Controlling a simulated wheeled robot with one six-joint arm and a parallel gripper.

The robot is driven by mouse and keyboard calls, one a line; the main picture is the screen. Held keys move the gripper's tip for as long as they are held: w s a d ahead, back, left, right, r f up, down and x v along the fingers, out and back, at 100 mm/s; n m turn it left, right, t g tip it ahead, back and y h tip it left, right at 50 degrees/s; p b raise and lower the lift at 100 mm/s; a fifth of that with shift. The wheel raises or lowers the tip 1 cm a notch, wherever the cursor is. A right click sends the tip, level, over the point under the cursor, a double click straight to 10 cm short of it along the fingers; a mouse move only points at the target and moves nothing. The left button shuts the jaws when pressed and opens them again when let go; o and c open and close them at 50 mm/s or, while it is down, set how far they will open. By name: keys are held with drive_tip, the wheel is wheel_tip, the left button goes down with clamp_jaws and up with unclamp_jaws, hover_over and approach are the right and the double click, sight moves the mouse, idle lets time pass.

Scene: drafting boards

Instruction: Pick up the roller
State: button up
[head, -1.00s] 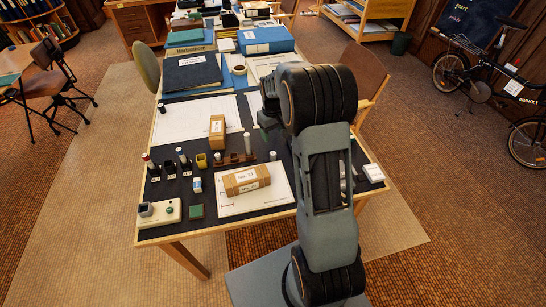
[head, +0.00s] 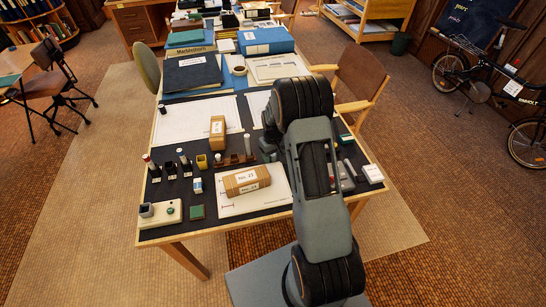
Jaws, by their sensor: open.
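I cannot single out a roller for certain. A dark rack (head: 233,161) near the middle of the dark mat (head: 222,179) holds small upright pieces, one of them a tall pale cylinder (head: 248,145). My gripper (head: 268,150) shows only in part at the left edge of my arm, low over the table just right of this rack. It is open, and nothing shows held in it. My arm hides the table behind it. Grey items (head: 346,176) lie right of my arm, partly covered.
Stamps (head: 186,165), a green block (head: 196,212) and a pale device (head: 160,213) fill the left. A white box (head: 373,174) sits at the right edge. Blue binders (head: 266,41) lie farther back.

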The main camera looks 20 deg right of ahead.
drive_tip(key=shift+f, duration=0.2)
drive_tip(key=shift+c, duration=0.2)
drive_tip(key=c, duration=1)
